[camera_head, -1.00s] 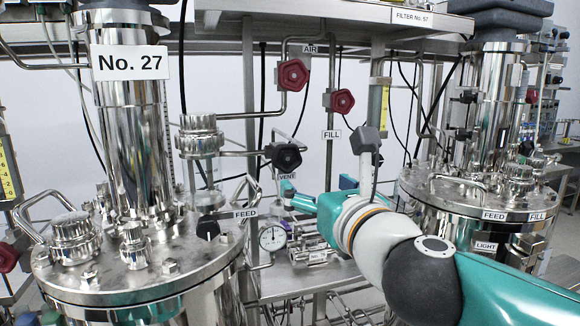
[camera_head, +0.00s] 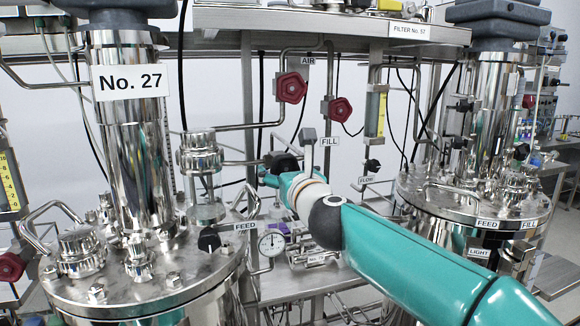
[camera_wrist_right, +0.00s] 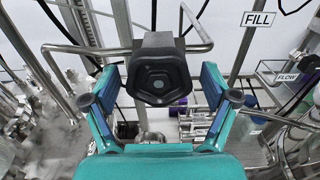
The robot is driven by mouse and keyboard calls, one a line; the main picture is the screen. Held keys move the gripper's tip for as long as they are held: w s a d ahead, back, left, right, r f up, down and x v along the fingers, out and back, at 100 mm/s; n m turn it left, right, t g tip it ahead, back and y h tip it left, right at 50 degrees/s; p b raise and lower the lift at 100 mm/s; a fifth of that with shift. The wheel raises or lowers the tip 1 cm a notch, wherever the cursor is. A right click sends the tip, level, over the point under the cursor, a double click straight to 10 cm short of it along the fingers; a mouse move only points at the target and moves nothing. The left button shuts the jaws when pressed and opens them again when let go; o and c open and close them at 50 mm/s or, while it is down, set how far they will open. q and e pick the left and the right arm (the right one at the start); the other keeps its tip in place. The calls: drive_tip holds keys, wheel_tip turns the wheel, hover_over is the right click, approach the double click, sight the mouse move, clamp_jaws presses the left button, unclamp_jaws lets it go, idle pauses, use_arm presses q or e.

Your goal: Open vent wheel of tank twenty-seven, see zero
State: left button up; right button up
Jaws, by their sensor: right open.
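Tank No. 27 (camera_head: 130,170) stands at the left with its name plate on the column. The black vent wheel (camera_head: 287,161) is on a pipe right of it, partly hidden by my right gripper (camera_head: 272,178). In the right wrist view the wheel (camera_wrist_right: 158,70) faces me, with one open finger of my right gripper (camera_wrist_right: 158,88) on each side. Gaps show between wheel and fingers, and I see no contact. The round pressure gauge (camera_head: 272,243) stands below the wheel; its needle is too small to read. My left gripper is out of view.
Red wheels for air (camera_head: 291,87) and fill (camera_head: 340,109) sit above and to the right. A black flow knob (camera_head: 372,166) is right of my wrist. The feed knob (camera_head: 209,240) is on the tank lid. Pipes run close around the vent wheel.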

drive_tip(key=c, duration=1.1)
drive_tip(key=shift+w+d, duration=0.1)
drive_tip(key=shift+d, duration=0.2)
drive_tip(key=shift+c, duration=0.3)
drive_tip(key=shift+a, duration=0.2)
